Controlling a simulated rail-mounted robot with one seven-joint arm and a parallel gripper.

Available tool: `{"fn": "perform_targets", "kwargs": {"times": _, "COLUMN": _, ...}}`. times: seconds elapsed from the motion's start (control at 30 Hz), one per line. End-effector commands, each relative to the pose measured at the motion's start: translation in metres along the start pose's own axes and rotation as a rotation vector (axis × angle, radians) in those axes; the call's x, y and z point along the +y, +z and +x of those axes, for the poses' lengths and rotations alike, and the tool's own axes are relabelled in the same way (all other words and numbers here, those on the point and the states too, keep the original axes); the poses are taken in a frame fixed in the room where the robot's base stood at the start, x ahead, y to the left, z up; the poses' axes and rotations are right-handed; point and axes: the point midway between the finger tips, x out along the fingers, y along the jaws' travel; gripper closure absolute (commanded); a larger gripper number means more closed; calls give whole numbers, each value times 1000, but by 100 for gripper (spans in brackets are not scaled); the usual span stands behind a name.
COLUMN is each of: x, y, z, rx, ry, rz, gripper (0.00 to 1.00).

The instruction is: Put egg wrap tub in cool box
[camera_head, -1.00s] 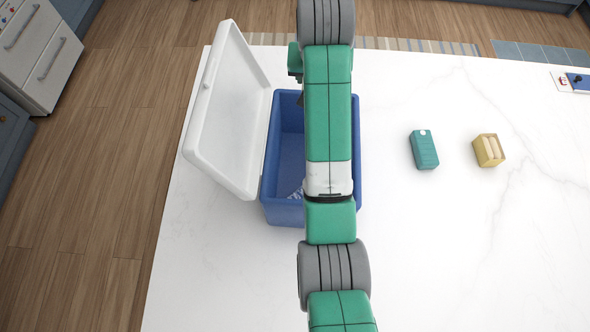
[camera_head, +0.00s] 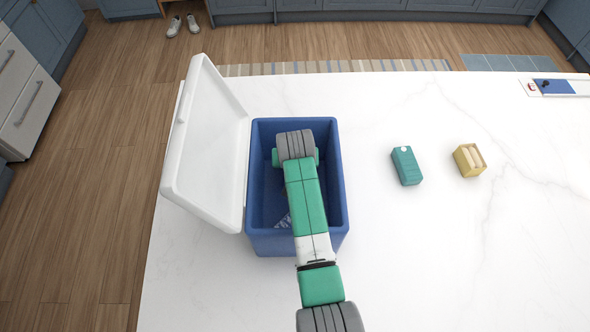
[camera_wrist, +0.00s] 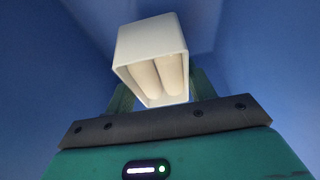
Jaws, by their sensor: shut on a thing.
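The egg wrap tub (camera_wrist: 152,48) shows in the wrist view as a pale, open box with rolled wraps inside. My gripper (camera_wrist: 162,90) is shut on it, one finger on each side. Blue walls surround the tub in the wrist view. The blue cool box (camera_head: 270,243) stands open on the white counter in the head view. My arm reaches down into it, and the arm hides my gripper and the tub there. I cannot tell whether the tub touches the box floor.
The cool box's white lid (camera_head: 205,150) stands tilted open on the left. A teal carton (camera_head: 406,166) and a yellow box with pale rolls (camera_head: 469,160) stand to the right. A small patterned item (camera_head: 284,221) lies inside the cool box. The counter's front right is clear.

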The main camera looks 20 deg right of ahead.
Motion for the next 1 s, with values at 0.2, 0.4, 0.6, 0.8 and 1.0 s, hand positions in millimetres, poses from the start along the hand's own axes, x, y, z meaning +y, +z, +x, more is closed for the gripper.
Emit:
{"fn": "perform_targets", "kwargs": {"times": 0.2, "x": 0, "y": 10, "z": 23, "rx": -3, "ry": 1, "rz": 0, "gripper": 72}}
{"fn": "perform_targets", "kwargs": {"times": 0.4, "x": 0, "y": 16, "z": 39, "rx": 1, "ry": 0, "rz": 0, "gripper": 72}}
{"fn": "perform_targets", "kwargs": {"times": 0.6, "x": 0, "y": 16, "z": 38, "rx": 1, "ry": 0, "rz": 0, "gripper": 72}}
{"fn": "perform_targets", "kwargs": {"times": 0.8, "x": 0, "y": 17, "z": 41, "rx": 0, "ry": 0, "rz": 0, "gripper": 28}}
{"fn": "perform_targets", "kwargs": {"times": 1.0, "x": 0, "y": 17, "z": 41, "rx": 0, "ry": 0, "rz": 0, "gripper": 24}}
